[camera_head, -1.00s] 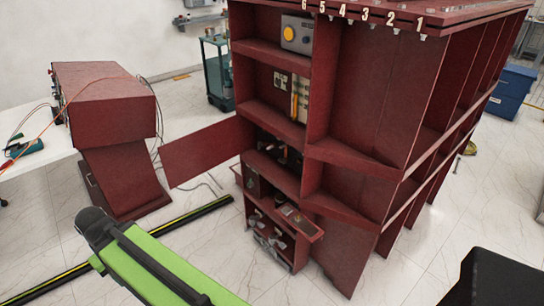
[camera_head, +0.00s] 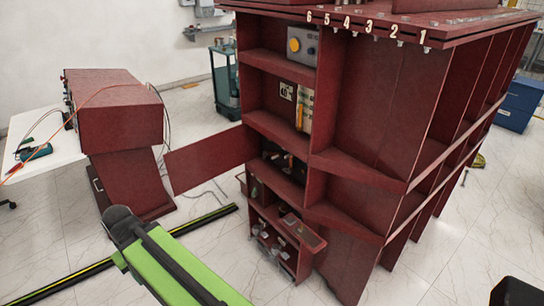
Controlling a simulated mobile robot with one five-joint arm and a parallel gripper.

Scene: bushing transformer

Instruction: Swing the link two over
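The dark red transformer cabinet (camera_head: 375,110) stands at the centre right, with white numbers 6 to 1 (camera_head: 367,28) along its top edge. Small terminals show just below several of the numbers. A compartment (camera_head: 283,160) at mid height on its left side is open, its door (camera_head: 208,155) swung out to the left. Small dark and brass-coloured fittings sit inside, too small to tell apart. I cannot make out for certain which part is the link. My green arm (camera_head: 170,262) crosses the lower left, clear of the cabinet in the picture. My gripper is not in view.
A grey box with a yellow knob (camera_head: 301,46) sits on an upper shelf. A red console (camera_head: 118,110) and white table (camera_head: 45,165) with cables stand left. A black and yellow floor strip (camera_head: 60,285) runs below. A blue bin (camera_head: 518,103) is at right.

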